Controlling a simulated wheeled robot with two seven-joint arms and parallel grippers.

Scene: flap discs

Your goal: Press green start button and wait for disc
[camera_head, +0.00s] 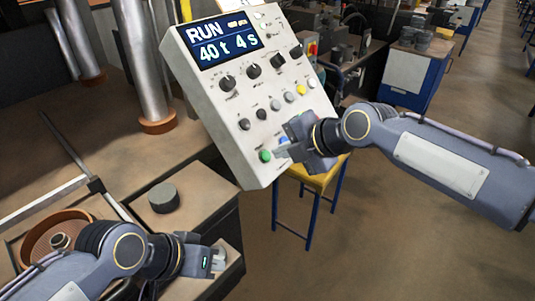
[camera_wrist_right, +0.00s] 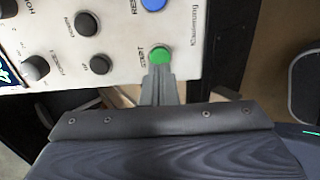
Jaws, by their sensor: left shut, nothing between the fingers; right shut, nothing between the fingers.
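The green start button (camera_head: 265,155) sits at the lower corner of the tilted control panel (camera_head: 230,120). The panel's display (camera_head: 222,41) reads RUN, 40 t, 4 s. My right gripper (camera_head: 279,149) is shut and empty, with its fingertips at the green button. In the right wrist view the fingertips (camera_wrist_right: 160,72) reach the lower edge of the green button (camera_wrist_right: 160,54), labelled START; whether they press it I cannot tell. My left gripper (camera_head: 218,260) is shut and empty, low over the bench at the bottom. No finished disc is clearly identifiable.
A brown round dish (camera_head: 40,228) with a small ring part is at the lower left. A blue button (camera_wrist_right: 153,4) and black knobs are near the green one. A yellow-topped stool (camera_head: 322,178) stands behind the panel.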

